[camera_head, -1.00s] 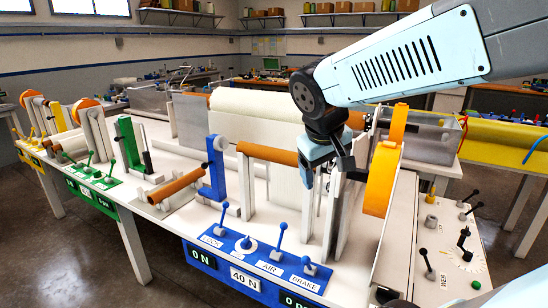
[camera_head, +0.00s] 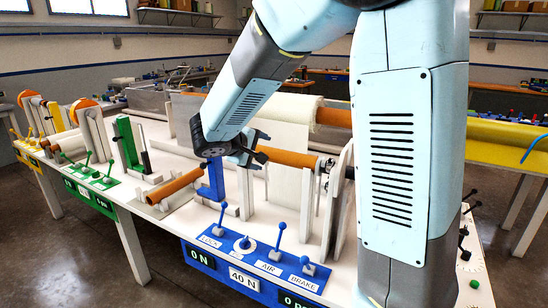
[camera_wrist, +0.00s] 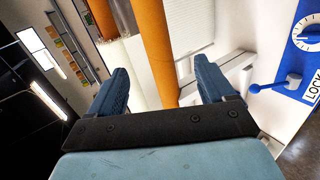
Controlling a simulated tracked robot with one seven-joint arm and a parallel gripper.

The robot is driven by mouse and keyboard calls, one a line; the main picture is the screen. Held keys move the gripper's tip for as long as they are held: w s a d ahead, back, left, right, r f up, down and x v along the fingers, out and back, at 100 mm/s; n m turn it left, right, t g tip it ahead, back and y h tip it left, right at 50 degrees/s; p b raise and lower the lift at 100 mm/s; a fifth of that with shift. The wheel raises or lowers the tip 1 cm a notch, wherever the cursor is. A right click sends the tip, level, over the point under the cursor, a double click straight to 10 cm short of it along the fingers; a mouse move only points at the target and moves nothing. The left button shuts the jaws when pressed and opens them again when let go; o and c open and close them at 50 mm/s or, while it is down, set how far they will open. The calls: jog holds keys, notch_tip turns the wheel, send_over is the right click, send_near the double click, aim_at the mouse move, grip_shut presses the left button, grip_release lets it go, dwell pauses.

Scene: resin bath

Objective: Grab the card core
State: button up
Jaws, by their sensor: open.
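A brown card core (camera_head: 292,158) lies level between upright white supports on the bench, and its left end is hidden behind my gripper (camera_head: 255,149). A second brown tube (camera_head: 174,186) rests on a low stand to the left. In the wrist view my gripper (camera_wrist: 160,70) is open, its two blue-grey fingers well apart. A brown tube (camera_wrist: 154,45) runs lengthwise between the fingers in that picture; I cannot tell how far past the fingertips it is. Another brown tube (camera_wrist: 103,18) shows at the upper left. My gripper holds nothing.
A blue control panel (camera_head: 262,268) with levers stands at the bench's front edge. A blue post (camera_head: 212,182) stands just below my gripper. A green post (camera_head: 128,143) is farther left. A white web hangs behind the core. My arm hides the bench's right part.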

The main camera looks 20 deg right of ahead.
aim_at(268, 154)
jog(key=shift+n+t, duration=0.4)
jog(key=shift+t, duration=0.1)
jog(key=shift+w+a+x, duration=0.3)
jog(key=shift+a+x, duration=0.05)
jog(key=shift+x, duration=2)
jog(key=shift+w+a+x, duration=0.35)
jog(key=shift+x, duration=1.95)
jog(key=shift+w+a+x, duration=0.3)
jog(key=shift+a+x, duration=0.1)
jog(key=shift+x, duration=1.95)
jog(key=shift+f, duration=0.15)
jog(key=c, duration=1.1)
